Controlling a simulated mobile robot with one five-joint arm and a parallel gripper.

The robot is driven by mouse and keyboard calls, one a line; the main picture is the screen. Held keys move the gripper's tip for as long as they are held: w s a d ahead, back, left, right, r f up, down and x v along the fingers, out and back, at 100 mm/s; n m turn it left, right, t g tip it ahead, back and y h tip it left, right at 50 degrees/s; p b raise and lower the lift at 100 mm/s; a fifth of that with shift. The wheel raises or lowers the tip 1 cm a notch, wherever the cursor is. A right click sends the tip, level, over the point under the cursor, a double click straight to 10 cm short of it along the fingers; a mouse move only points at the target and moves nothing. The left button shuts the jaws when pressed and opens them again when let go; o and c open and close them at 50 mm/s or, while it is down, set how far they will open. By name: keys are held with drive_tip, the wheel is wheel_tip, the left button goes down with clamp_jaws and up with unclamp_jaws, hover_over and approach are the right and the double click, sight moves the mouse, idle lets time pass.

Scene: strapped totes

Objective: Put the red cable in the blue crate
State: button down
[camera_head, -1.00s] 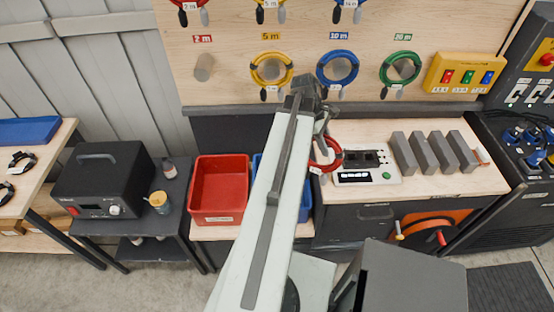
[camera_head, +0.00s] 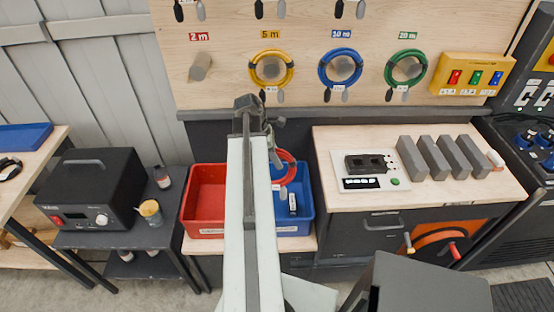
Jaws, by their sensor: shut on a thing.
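The red cable (camera_head: 286,163) is a small coil that hangs from my gripper (camera_head: 274,142), over the back part of the blue crate. My gripper is shut on it; the fingertips are partly hidden by my arm. The blue crate (camera_head: 306,199) stands on the low wooden shelf, just right of the red crate. My arm hides its left part. A dark item with a white label (camera_head: 293,203) shows inside the blue crate or hanging into it; I cannot tell which.
The red crate (camera_head: 203,230) stands left of the blue one. To the right, the workbench (camera_head: 340,137) holds a tester (camera_head: 370,171) and several grey blocks. Yellow, blue and green cables hang on the board (camera_head: 220,105) behind. A black box (camera_head: 97,190) stands at left.

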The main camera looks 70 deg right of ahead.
wheel_tip(320, 180, down, 16)
drive_tip(key=b, duration=1.4)
drive_tip(key=shift+r+b, duration=0.25)
drive_tip(key=shift+b, duration=0.1)
drive_tip(key=shift+f+b, duration=2.25)
drive_tip(key=c, duration=1)
unclamp_jaws()
drive_tip(key=shift+r, duration=0.1)
